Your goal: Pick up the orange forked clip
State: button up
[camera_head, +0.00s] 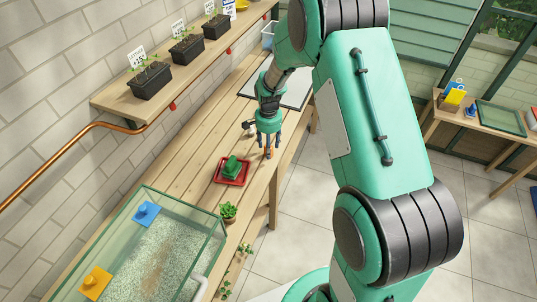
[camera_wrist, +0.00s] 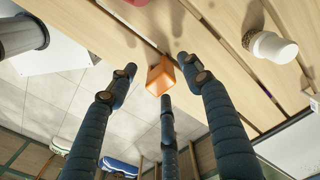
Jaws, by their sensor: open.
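The small orange clip (camera_wrist: 160,76) shows in the middle of the wrist view, at the edge of the wooden bench; its fork is hard to make out. My gripper (camera_wrist: 157,78) is open, with its dark fingers spread around the clip, one on each side and one below it in the picture. I cannot tell whether any finger touches it. In the head view my gripper (camera_head: 267,148) points down over the right edge of the bench (camera_head: 195,160), and its fingers largely hide the clip there.
A red tray (camera_head: 220,178) with a green object (camera_head: 232,165) sits nearby. A glass tank (camera_head: 210,255) and a small plant (camera_head: 229,211) stand at the near end. A white and brown cup-like thing (camera_wrist: 272,46) lies close by. Black planters (camera_head: 150,80) line the shelf.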

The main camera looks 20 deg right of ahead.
jog(key=shift+f, duration=0.35)
dwell(0.3)
grip_shut()
